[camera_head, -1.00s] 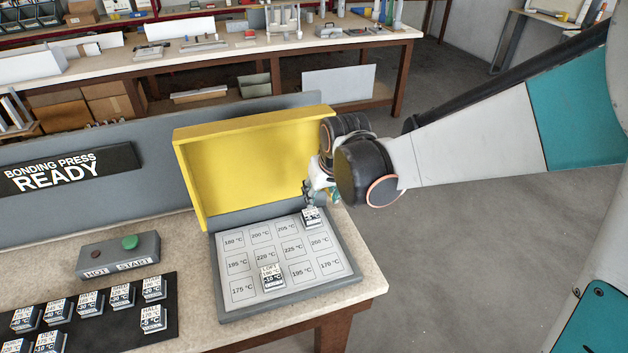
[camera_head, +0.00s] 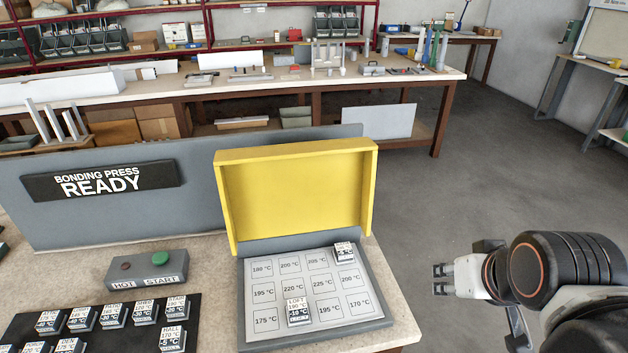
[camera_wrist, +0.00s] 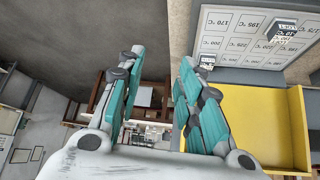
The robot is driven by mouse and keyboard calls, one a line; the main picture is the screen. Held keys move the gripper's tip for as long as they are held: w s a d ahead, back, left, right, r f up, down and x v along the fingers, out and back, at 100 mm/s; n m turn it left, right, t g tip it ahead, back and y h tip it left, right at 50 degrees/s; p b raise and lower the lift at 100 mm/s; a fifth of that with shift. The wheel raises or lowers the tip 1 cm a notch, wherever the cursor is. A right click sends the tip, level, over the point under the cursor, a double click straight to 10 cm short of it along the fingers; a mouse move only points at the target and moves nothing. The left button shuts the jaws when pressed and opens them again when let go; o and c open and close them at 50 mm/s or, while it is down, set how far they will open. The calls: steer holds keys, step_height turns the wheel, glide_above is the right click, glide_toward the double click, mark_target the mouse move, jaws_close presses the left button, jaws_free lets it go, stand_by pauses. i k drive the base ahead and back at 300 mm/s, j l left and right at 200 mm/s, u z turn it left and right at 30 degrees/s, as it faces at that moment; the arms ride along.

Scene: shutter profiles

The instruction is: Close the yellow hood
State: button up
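The yellow hood (camera_head: 296,190) stands open and upright at the back of the bonding press, showing its hollow inside. Under it is the grey press bed (camera_head: 262,334) with a plate of temperature squares. One labelled block (camera_head: 299,312) stands on the front part of the plate and another (camera_head: 344,252) at its back right corner. My gripper (camera_head: 438,278) is empty, to the right of the press and apart from the hood. In the wrist view its two fingers (camera_wrist: 162,60) are spread apart, with the hood (camera_wrist: 250,115) to their right.
A black mat (camera_head: 22,326) with several labelled blocks lies on the bench at left. Behind it is a control box (camera_head: 140,275) with a green button. A sign (camera_head: 100,181) reads "BONDING PRESS READY". Open floor (camera_head: 480,190) lies right of the bench.

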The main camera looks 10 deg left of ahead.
mark_target(281, 190)
steer(key=z, duration=1.8)
steer(key=i+l+z, duration=0.25)
steer(key=i, duration=0.15)
steer(key=i+l+z, duration=0.25)
steer(key=i, duration=0.15)
steer(key=i+j+u, duration=0.25)
steer(key=u, duration=0.2)
steer(key=i+j+u, duration=0.15)
steer(key=u, duration=0.3)
steer(key=i+u, duration=0.4)
steer(key=i+l+u, duration=0.1)
steer(key=i+u, duration=0.2)
steer(key=u, duration=0.15)
steer(key=i+l+u, duration=0.15)
steer(key=u, duration=0.3)
steer(key=i+j+u, duration=0.15)
steer(key=i+u, duration=0.25)
steer(key=i, duration=0.65)
steer(key=i+l+u, duration=0.15)
steer(key=i+u, duration=0.2)
steer(key=i, duration=0.65)
steer(key=i+u, duration=0.45)
steer(key=i+l+u, duration=0.1)
steer(key=i+u, duration=0.15)
steer(key=u, duration=0.2)
steer(key=i+l+u, duration=0.25)
steer(key=u, duration=2.75)
steer(key=i+l+u, duration=0.15)
steer(key=i+l, duration=0.05)
steer(key=i, duration=0.1)
